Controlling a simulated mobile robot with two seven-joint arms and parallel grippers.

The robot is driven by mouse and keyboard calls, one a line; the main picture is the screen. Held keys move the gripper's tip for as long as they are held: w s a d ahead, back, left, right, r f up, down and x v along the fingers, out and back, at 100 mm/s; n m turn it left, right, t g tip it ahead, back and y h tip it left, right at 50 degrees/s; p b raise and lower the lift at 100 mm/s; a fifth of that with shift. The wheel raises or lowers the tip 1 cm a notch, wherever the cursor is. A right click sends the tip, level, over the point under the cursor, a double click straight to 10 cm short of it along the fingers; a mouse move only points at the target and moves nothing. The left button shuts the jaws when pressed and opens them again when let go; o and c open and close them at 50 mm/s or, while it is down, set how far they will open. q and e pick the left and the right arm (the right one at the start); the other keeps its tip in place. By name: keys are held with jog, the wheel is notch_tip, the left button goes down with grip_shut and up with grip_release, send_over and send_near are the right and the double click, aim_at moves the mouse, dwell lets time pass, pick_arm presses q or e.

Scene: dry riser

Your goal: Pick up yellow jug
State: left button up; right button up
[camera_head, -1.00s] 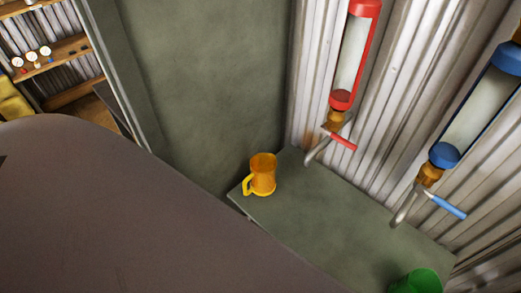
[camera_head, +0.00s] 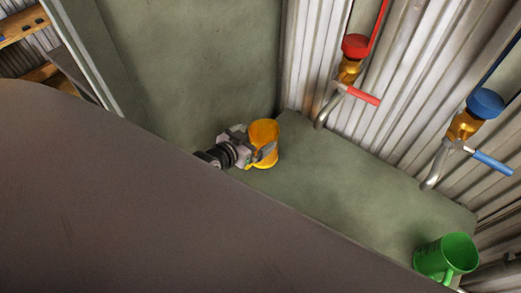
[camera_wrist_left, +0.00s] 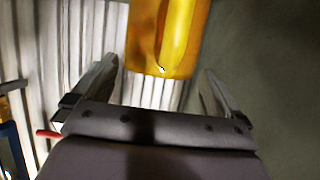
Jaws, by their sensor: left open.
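The yellow jug (camera_head: 264,136) stands upright on the grey-green shelf (camera_head: 330,185) near its far left corner. My left gripper (camera_head: 258,150) is at the jug on its left side in the head view and covers the jug's handle area. In the left wrist view the jug (camera_wrist_left: 166,35) lies ahead, between the lines of the two spread fingers of the left gripper (camera_wrist_left: 158,85). The fingers are open, with a gap on each side of the jug. The head view does not show clearly whether they touch it. My right gripper is in neither view.
A green jug (camera_head: 446,256) stands at the shelf's near right end. Above the shelf, a tap with a red handle (camera_head: 362,95) and one with a blue handle (camera_head: 492,162) stick out from the corrugated wall (camera_head: 420,85). The shelf's middle is clear.

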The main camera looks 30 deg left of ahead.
aim_at(261, 132)
pick_arm(q)
jog(key=x, duration=0.3)
jog(key=c, duration=1.1)
